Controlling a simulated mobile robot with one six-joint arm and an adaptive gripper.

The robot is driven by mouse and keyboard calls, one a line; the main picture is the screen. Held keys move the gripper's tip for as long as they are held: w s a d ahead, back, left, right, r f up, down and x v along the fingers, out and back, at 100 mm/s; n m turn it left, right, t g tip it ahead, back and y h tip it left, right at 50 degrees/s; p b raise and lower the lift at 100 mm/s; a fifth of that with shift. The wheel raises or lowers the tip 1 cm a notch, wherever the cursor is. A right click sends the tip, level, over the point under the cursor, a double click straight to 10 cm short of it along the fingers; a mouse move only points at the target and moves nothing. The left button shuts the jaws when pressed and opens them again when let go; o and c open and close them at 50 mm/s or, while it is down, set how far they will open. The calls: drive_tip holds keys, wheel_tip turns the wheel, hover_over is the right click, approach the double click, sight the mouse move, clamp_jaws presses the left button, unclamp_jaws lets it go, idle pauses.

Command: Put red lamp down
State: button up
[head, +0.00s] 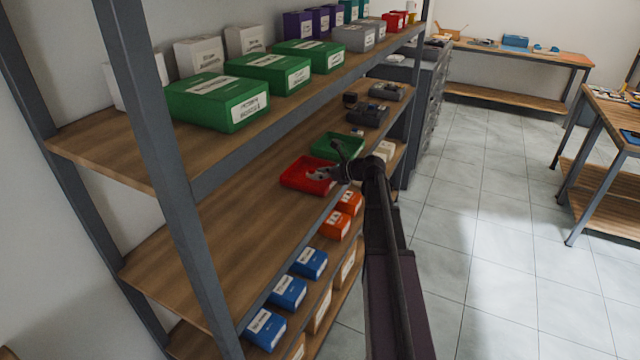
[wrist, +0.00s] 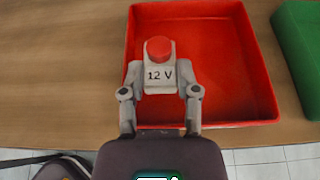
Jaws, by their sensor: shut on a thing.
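The red lamp (wrist: 159,49) is a round red cap, seen from above in the wrist view. My gripper (wrist: 159,78) is shut on it, its fingers at both sides of a pale body marked "12 V". The lamp is over the left part of a red tray (wrist: 232,108) in that view; I cannot tell whether it touches the tray floor. In the head view my gripper (head: 326,174) is at the red tray (head: 291,181) on the middle shelf, and the lamp is too small to make out there.
A green tray (wrist: 305,50) stands right of the red one; it also shows in the head view (head: 325,147). The middle shelf (head: 215,230) is bare left of the red tray. Green boxes (head: 215,103) stand on the shelf above, blue boxes (head: 288,292) on the one below. A metal post (head: 165,180) rises in front.

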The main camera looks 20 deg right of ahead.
sight(320, 183)
drive_tip(key=shift+f+b, duration=1.6)
drive_tip(key=shift+f, duration=0.15)
drive_tip(key=shift+s, duration=0.1)
